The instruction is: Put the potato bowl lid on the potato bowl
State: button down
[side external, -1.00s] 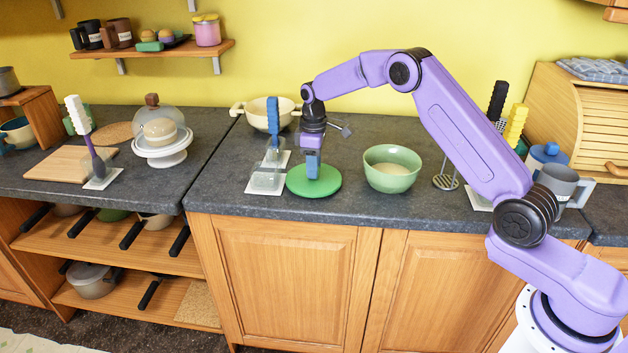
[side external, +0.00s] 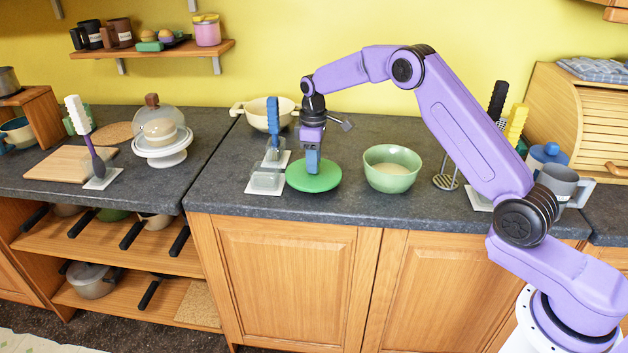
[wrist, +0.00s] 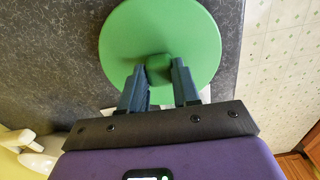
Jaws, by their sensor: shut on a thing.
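The green potato bowl lid (side external: 326,181) is a round disc just left of the bowl in the side view. It also fills the top of the wrist view (wrist: 185,30). My gripper (side external: 313,168) points down over the lid's middle. In the wrist view its fingers (wrist: 158,72) are shut on the lid's green knob. The lid looks slightly above the counter; the gap is hard to judge. The potato bowl (side external: 391,178), pale green, stands upright and open on the counter to the right, with pale contents (side external: 391,168) inside.
A holder with a blue-handled brush (side external: 273,130) stands close on the lid's left. A cream two-handled pot (side external: 252,115) is behind it. A round utensil rest (side external: 445,181) and a grey mug (side external: 556,182) are right of the bowl. The counter's front edge is close.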

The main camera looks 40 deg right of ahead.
jog(key=shift+r, duration=1.15)
jog(key=shift+r, duration=0.15)
jog(key=shift+r, duration=3.5)
jog(key=s+d+f, duration=0.3)
jog(key=s+d, duration=0.9)
jog(key=d, duration=0.5)
jog(key=shift+f, duration=0.2)
jog(key=shift+f, duration=0.25)
jog(key=shift+f, duration=0.55)
dwell(0.5)
